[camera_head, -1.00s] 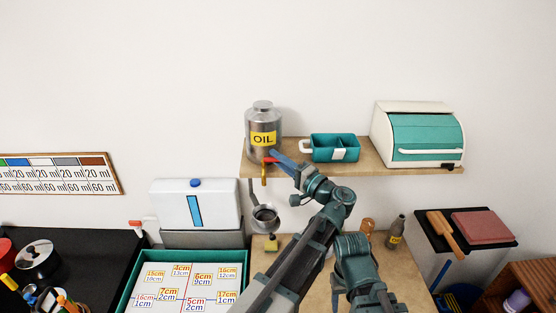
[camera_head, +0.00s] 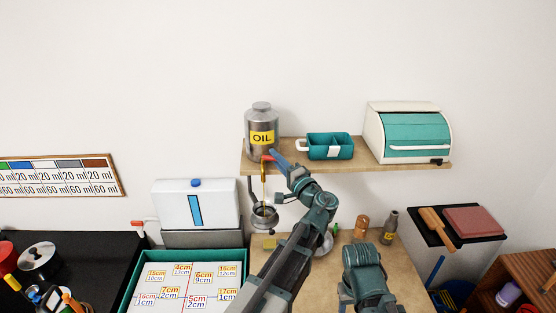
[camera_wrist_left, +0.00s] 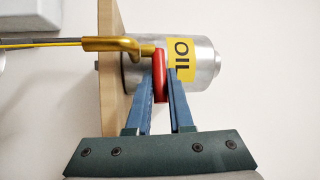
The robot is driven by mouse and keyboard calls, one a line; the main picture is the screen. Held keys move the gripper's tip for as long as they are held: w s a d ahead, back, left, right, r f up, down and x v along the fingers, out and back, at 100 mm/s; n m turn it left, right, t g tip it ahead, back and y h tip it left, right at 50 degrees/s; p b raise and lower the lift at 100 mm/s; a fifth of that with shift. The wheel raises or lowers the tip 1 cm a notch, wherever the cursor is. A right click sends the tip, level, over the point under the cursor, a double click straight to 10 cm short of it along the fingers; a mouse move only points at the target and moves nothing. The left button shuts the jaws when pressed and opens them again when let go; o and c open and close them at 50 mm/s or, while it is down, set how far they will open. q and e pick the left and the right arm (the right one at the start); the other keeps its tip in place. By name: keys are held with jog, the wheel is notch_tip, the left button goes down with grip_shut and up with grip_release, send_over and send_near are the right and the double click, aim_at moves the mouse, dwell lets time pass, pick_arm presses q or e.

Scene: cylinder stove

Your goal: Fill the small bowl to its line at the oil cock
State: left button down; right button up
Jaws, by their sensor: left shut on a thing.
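The steel oil can (camera_head: 262,123) with its yellow OIL label stands at the left end of the wall shelf. A brass cock with a red handle (camera_wrist_left: 160,75) sticks out from it. My left gripper (camera_head: 273,157) is shut on the red handle; the wrist view shows it between the two blue fingers (camera_wrist_left: 162,92). A thin yellow oil stream (camera_head: 264,192) falls from the spout, and also shows in the wrist view (camera_wrist_left: 45,41). The small grey bowl (camera_head: 264,218) is below the spout at the bracket under the shelf. Its line and oil level are too small to tell.
A white water tank (camera_head: 195,205) is to the left. A brown bottle (camera_head: 390,230) and a wooden shaker (camera_head: 361,228) stand on the counter below.

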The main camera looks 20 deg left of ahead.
pick_arm(q)
jog(key=shift+s+a+m+t+h, duration=0.1)
jog(key=shift+s+m+t+h, duration=0.4)
jog(key=shift+m+t+h, duration=0.35)
jog(key=shift+s+m+t+h, duration=0.1)
jog(key=shift+m+t+h, duration=0.45)
jog(key=shift+t+h, duration=0.25)
pick_arm(e)
jog(key=shift+s, duration=0.25)
pick_arm(q)
jog(key=c, duration=0.8)
grip_release()
